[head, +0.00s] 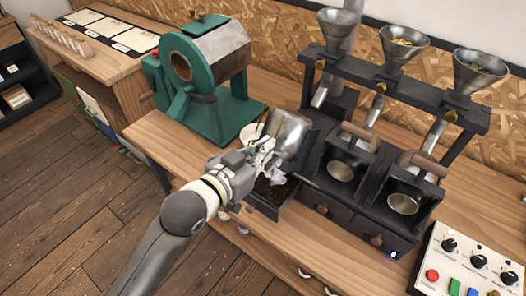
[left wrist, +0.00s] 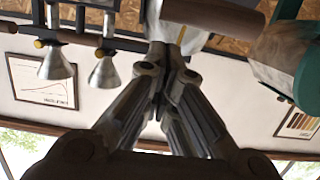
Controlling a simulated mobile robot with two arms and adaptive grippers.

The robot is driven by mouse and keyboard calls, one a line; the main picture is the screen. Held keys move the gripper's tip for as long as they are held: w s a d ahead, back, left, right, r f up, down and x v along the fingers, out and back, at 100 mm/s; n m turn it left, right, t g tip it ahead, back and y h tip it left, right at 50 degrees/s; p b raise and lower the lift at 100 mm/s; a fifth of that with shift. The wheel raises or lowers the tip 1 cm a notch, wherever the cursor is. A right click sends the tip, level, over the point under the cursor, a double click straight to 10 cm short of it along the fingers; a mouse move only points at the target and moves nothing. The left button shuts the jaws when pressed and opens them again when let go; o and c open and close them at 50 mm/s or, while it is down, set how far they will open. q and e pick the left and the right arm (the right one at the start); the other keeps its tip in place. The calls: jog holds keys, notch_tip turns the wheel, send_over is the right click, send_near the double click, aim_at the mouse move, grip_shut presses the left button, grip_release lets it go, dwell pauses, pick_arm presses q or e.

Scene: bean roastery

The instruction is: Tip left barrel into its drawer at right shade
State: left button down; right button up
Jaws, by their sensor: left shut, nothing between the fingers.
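The left barrel (head: 293,134), a shiny metal drum, is tilted at the left end of the black roaster rack. It also shows at the top of the left wrist view (left wrist: 182,38), with its brown wooden handle (left wrist: 212,14). Below it, the leftmost drawer (head: 264,209) is pulled out and holds dark beans (head: 277,193). My left gripper (head: 266,146) is beside the barrel, above the drawer. Its fingers (left wrist: 167,55) are shut together with nothing between them, close to the handle. Whether they touch it I cannot tell. My right gripper is not in view.
Two more barrels (head: 341,170) (head: 404,203) with wooden handles sit to the right under metal funnels (head: 404,43). A green roaster (head: 207,75) stands behind left. A control panel (head: 468,262) is at front right. The bench front is mostly clear.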

pick_arm(q)
jog(key=shift+w+d+r+p, duration=0.15)
jog(key=shift+r+p, duration=0.15)
jog(key=shift+r, duration=0.25)
jog(key=shift+w+r+p, duration=0.1)
jog(key=shift+r+p, duration=0.15)
jog(key=shift+r, duration=0.25)
jog(key=f+b+v, duration=0.1)
jog(key=f+v, duration=0.1)
jog(key=v, duration=0.7)
jog(key=shift+s+a+r, duration=0.25)
jog(key=shift+s+r, duration=0.15)
jog(key=shift+s, duration=0.2)
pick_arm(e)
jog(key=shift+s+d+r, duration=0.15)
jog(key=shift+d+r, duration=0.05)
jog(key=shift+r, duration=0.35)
